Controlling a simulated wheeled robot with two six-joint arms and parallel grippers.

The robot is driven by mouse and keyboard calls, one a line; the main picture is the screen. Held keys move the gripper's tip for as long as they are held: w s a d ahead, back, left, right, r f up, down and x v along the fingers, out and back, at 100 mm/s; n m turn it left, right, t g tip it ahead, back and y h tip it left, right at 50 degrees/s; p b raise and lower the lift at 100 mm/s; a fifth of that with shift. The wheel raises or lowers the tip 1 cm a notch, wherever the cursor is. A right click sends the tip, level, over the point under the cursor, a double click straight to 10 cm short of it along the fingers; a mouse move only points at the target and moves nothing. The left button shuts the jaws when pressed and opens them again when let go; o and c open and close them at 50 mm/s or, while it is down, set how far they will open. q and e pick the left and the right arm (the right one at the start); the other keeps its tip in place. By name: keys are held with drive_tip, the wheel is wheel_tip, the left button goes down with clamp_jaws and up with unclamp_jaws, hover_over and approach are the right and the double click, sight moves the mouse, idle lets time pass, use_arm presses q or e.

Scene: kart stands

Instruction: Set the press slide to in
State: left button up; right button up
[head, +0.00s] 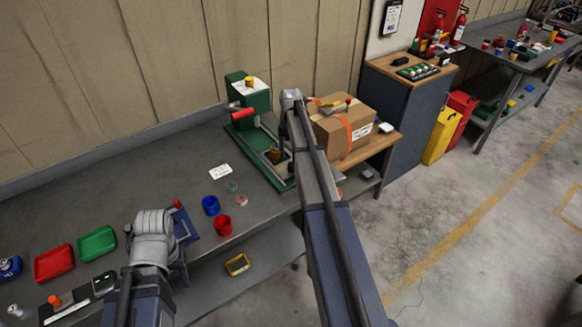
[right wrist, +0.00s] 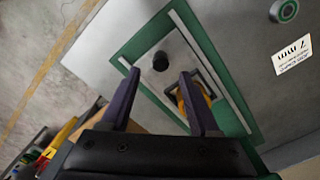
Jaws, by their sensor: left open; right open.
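The green press (head: 250,95) stands at the back of the grey bench with a red-ended handle on its left. Its green-framed slide bed (head: 268,150) runs toward me, partly hidden by my right arm. In the right wrist view the green bed (right wrist: 128,57) carries a black knob (right wrist: 160,61) and a square frame with a yellow piece (right wrist: 205,93). My right gripper (right wrist: 160,75) is open above the bed, its fingertips on either side of the knob; contact is unclear. My left gripper (head: 182,262) is open and empty over the bench front.
A cardboard box (head: 343,130) stands right of the press. Bare bench lies left of the press.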

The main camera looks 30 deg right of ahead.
sight(291, 164)
wheel_tip(291, 164, down, 6)
drive_tip(key=b, duration=0.5)
drive_tip(key=shift+c, duration=0.2)
clamp_jaws()
idle(1.1)
